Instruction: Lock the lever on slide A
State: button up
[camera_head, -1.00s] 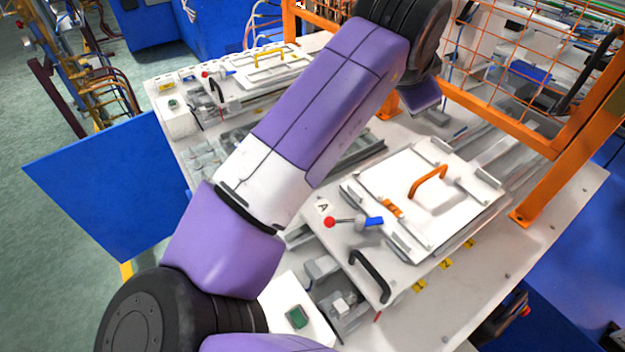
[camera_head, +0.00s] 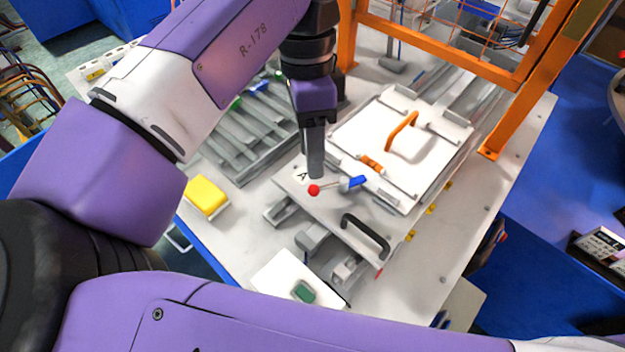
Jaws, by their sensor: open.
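Slide A (camera_head: 330,213) is a white plate, marked with the letter A (camera_head: 303,176), with a black handle (camera_head: 366,236) at its front edge. Its lever is a thin rod with a red ball knob (camera_head: 314,190) at the left end and a blue part (camera_head: 353,183) at the right end. My gripper (camera_head: 316,172) points down just behind and above the red knob. Its fingers overlap in this view, and a gap between them and the knob is hard to judge. The knob itself is not hidden.
A white fixture plate with an orange handle (camera_head: 402,131) lies behind the lever. An orange frame (camera_head: 440,45) with mesh stands at the back. A yellow block (camera_head: 205,196) is on the left and a green button (camera_head: 303,291) in front. The table is clear at front right.

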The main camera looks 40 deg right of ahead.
aim_at(314, 185)
jog(key=f+b, duration=0.4)
jog(key=s+f+b, duration=0.1)
jog(key=f+b, duration=0.1)
jog(key=shift+s+a+f, duration=0.1)
jog(key=shift+a+f, duration=0.15)
jog(key=shift+f, duration=0.1)
jog(key=shift+r, duration=0.1)
grip_shut()
